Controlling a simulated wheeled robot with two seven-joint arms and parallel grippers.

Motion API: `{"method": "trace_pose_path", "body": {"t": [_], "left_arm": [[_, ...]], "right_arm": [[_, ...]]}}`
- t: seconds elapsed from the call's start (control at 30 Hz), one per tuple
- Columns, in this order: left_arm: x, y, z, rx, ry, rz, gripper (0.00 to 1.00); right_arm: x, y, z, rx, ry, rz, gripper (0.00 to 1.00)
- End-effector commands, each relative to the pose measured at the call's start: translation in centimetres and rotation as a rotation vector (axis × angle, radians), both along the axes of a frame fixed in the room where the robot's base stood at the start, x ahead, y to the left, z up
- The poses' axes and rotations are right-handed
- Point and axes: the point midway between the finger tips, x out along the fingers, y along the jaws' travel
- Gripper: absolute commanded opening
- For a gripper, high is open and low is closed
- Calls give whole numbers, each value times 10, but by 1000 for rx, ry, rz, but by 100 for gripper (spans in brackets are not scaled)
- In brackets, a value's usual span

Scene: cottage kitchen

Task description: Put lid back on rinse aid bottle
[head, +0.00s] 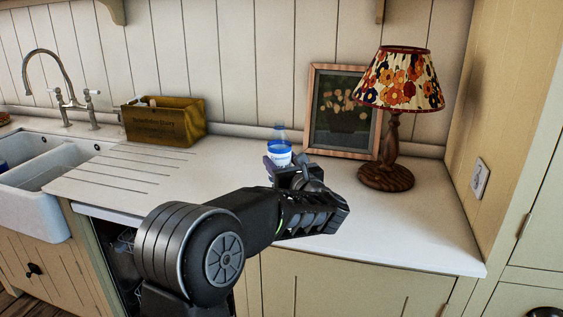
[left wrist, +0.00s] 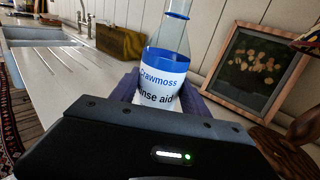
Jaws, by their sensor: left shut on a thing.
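The rinse aid bottle (head: 279,148) is clear with a blue and white label, and stands about upright over the worktop. It also shows large in the left wrist view (left wrist: 163,78), with its top cut off by the frame edge. My left gripper (head: 283,164) is shut on the bottle, one dark finger on each side of its lower part. The gripper and arm hide the bottle's base, so I cannot tell if it touches the worktop. I see no separate lid in either view. My right gripper is not in view.
A lamp with a flowered shade (head: 387,178) and a framed picture (head: 314,110) stand behind and right of the bottle. A wooden box (head: 190,118) stands back left, near the sink (head: 35,207) and tap (head: 68,98). The worktop (head: 400,235) is clear at the front right.

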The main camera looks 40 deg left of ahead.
Motion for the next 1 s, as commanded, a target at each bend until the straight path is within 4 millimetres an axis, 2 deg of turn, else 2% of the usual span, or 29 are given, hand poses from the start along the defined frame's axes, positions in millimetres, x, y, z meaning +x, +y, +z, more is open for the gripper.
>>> {"method": "trace_pose_path", "body": {"t": [0.1,0.13,0.77,1.0], "left_arm": [[0,0,0,1,-1,0,0],[0,0,0,1,-1,0,52],[0,0,0,1,-1,0,1],[0,0,0,1,-1,0,0]], "right_arm": [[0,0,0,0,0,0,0],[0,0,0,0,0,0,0],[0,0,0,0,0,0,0],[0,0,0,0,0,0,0]]}}
